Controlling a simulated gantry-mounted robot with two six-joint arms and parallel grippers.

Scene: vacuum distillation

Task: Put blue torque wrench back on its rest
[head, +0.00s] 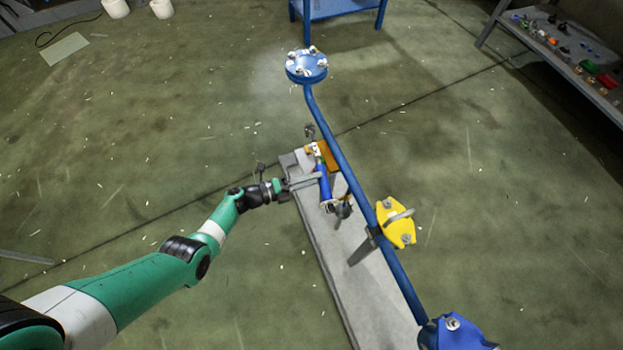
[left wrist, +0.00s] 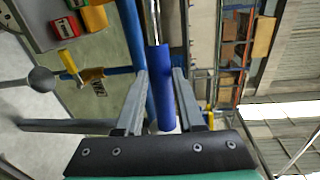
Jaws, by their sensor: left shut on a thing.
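The blue torque wrench (head: 324,187) is in the middle of the head view, beside the blue pipe. My left gripper (head: 312,180) reaches it from the left and is shut on its blue handle. In the left wrist view the blue handle (left wrist: 164,90) lies between the two grey fingers of my left gripper (left wrist: 161,98), with a shiny metal shaft beyond it. I cannot clearly make out the wrench's rest. My right gripper is in neither view.
A blue pipe (head: 345,165) runs close to the wrench, from a blue flange (head: 306,66) to a blue part at the bottom. A yellow valve piece (head: 396,224) sits along it. A grey bench (head: 345,270) lies below. A shelf (head: 570,65) with small parts stands far right.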

